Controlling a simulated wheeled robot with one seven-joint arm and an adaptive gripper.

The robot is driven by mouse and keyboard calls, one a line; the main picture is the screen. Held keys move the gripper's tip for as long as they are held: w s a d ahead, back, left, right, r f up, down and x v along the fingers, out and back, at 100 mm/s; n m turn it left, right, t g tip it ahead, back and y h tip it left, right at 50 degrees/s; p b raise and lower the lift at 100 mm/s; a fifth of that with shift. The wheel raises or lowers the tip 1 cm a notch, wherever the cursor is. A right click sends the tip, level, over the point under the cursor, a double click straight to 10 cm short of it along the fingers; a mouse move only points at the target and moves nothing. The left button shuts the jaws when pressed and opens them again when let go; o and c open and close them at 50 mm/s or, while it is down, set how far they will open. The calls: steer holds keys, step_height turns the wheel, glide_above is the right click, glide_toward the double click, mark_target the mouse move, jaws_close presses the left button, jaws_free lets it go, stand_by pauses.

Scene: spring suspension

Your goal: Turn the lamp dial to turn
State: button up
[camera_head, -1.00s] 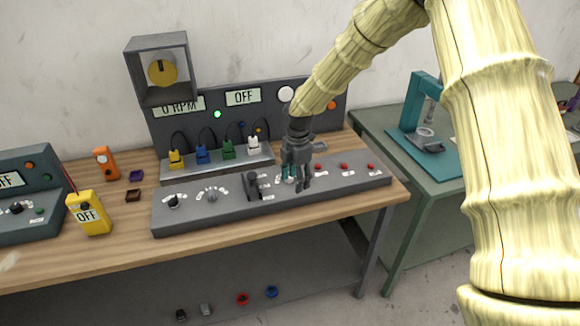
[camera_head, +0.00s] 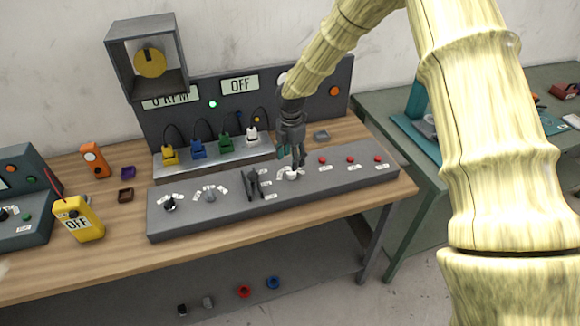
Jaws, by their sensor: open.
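A long grey control panel (camera_head: 225,214) lies along the front of the wooden bench. A white dial (camera_head: 291,174) sits on its top, right of a black lever (camera_head: 253,184). A black dial (camera_head: 170,204) and a grey dial (camera_head: 210,196) stand further left. The labels are too small to read, so I cannot tell which is the lamp dial. My gripper (camera_head: 294,163) is open and points down, with its fingertips at or just above the white dial, which they partly cover. I cannot tell whether they touch it.
Several red buttons, one at the middle (camera_head: 350,159), are to the right of my gripper. A row of coloured plugs and an upright panel (camera_head: 310,112) with an OFF display (camera_head: 240,85) stand behind. A yellow meter (camera_head: 79,220) is at left.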

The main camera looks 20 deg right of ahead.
mark_target(290, 172)
steer(key=shift+a+f+p, duration=0.1)
steer(key=shift+f+p, duration=0.95)
steer(key=shift+f, duration=1.85)
steer(key=c, duration=1)
